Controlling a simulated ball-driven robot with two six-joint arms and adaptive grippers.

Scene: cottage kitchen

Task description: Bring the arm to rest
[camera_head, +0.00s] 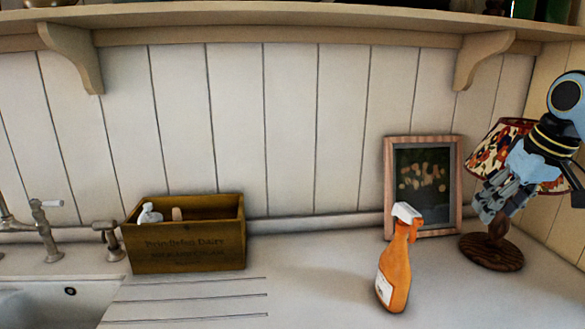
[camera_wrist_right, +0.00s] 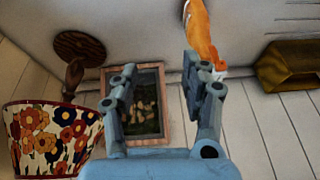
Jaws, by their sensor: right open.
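My right arm comes in at the right edge of the head view. Its gripper (camera_head: 490,203) hangs in front of the flowered lamp, above the counter. In the right wrist view the gripper (camera_wrist_right: 160,82) has its two fingers spread apart, with nothing between them but the distant wall and picture. My left gripper is in neither view.
An orange spray bottle (camera_head: 394,270) stands upright on the counter (camera_head: 320,280), left of my gripper. A framed picture (camera_head: 424,210) leans at the wall behind it. The lamp (camera_head: 492,252) is close to my right gripper. A wooden crate (camera_head: 190,247) and sink (camera_head: 45,305) are left.

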